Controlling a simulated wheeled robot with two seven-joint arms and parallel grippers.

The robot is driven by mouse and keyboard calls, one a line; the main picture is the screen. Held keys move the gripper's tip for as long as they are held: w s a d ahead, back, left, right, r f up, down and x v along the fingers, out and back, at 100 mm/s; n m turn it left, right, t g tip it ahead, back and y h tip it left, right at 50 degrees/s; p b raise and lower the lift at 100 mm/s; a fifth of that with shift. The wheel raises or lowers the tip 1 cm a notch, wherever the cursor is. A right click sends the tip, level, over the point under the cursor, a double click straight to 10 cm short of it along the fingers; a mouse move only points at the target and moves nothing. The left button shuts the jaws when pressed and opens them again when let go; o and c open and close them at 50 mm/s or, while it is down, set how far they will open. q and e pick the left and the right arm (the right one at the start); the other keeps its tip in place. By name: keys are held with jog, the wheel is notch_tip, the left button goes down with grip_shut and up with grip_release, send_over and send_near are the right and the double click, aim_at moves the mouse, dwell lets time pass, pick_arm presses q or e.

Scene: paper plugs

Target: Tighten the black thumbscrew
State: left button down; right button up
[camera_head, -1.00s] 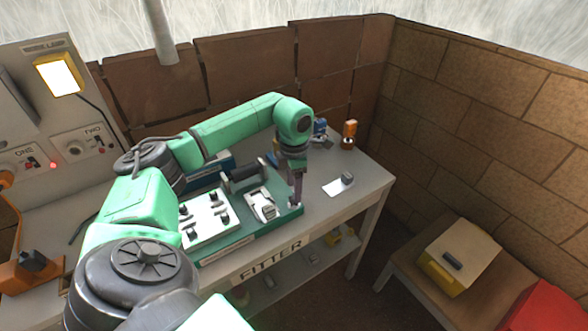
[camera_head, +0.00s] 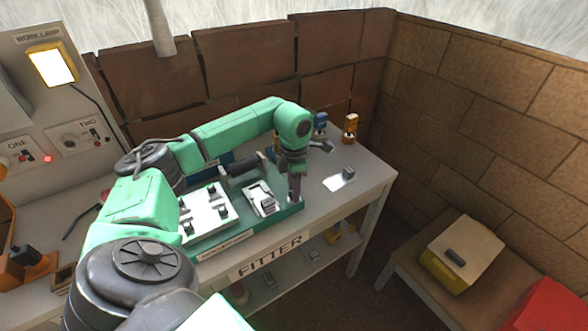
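My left gripper (camera_head: 294,197) points straight down at the right end of the green board (camera_head: 238,234) on the bench. Its fingertips are at or just above the board surface. They look close together, but I cannot tell whether they are shut on anything. No black thumbscrew can be made out for certain; anything beneath the fingertips is hidden. A white plate with several small black parts (camera_head: 206,209) sits on the board's left part. A white-and-grey clamp-like piece (camera_head: 263,200) stands just left of my gripper. My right gripper is not in view.
A dark block (camera_head: 348,173) lies by a white card (camera_head: 335,184) on the bench's right part. Orange (camera_head: 350,128) and blue (camera_head: 320,122) items stand behind. A dark handle-like bar (camera_head: 243,164) is behind the board. A brick wall (camera_head: 470,110) bounds the right.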

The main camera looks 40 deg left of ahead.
pick_arm(q)
jog(key=m, duration=0.4)
jog(key=shift+m+b, duration=0.3)
jog(key=shift+m, duration=0.1)
jog(key=m, duration=0.6)
jog(key=shift+m, duration=0.4)
jog(key=m+b, duration=0.1)
jog(key=m, duration=1.2)
jog(key=shift+m, duration=0.3)
jog(key=c, duration=0.6)
grip_release()
jog(key=shift+o, duration=0.2)
